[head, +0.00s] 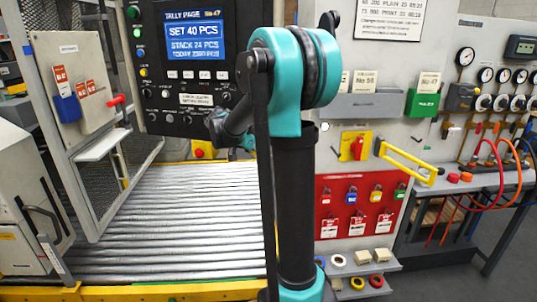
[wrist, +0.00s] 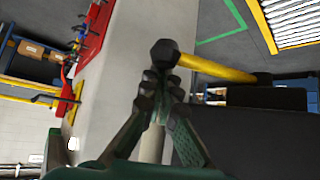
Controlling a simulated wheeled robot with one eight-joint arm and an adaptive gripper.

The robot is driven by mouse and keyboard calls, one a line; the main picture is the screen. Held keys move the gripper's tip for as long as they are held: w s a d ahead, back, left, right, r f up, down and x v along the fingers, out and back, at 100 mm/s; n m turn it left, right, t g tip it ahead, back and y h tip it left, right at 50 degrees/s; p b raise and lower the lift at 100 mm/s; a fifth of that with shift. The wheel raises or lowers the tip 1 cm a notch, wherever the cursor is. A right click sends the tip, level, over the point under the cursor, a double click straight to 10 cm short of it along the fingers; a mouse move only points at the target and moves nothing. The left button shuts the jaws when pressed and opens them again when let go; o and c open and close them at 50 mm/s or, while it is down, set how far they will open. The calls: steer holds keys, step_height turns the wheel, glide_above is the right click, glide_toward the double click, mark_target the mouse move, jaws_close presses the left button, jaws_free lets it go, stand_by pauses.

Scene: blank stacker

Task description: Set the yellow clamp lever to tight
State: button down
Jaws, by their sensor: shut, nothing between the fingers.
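In the wrist view a yellow bar (wrist: 215,68), which looks like the clamp lever, runs right from a dark knob (wrist: 164,52) to a dark round part (wrist: 265,79). My gripper (wrist: 161,82) is shut and empty, its fingertips just below the knob in the picture. I cannot tell whether they touch it. In the head view I cannot make out this lever or my fingertips; my arm covers the middle of the picture. No tight marking is readable.
A roller conveyor (head: 170,220) lies at the left below a control panel (head: 185,85). At the right are a red lever on a yellow plate (head: 364,141), a yellow bar handle (head: 405,165) and a red lock board (head: 338,225). A pale wall (wrist: 115,75) stands left of my fingers.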

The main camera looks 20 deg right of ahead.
steer(key=w+a+m+g, duration=0.1)
steer(key=w+a, duration=0.1)
steer(key=a, duration=0.8)
steer(key=shift+a, duration=0.15)
steer(key=shift+w+a, duration=0.1)
steer(key=shift+w, duration=0.05)
stand_by(0.4)
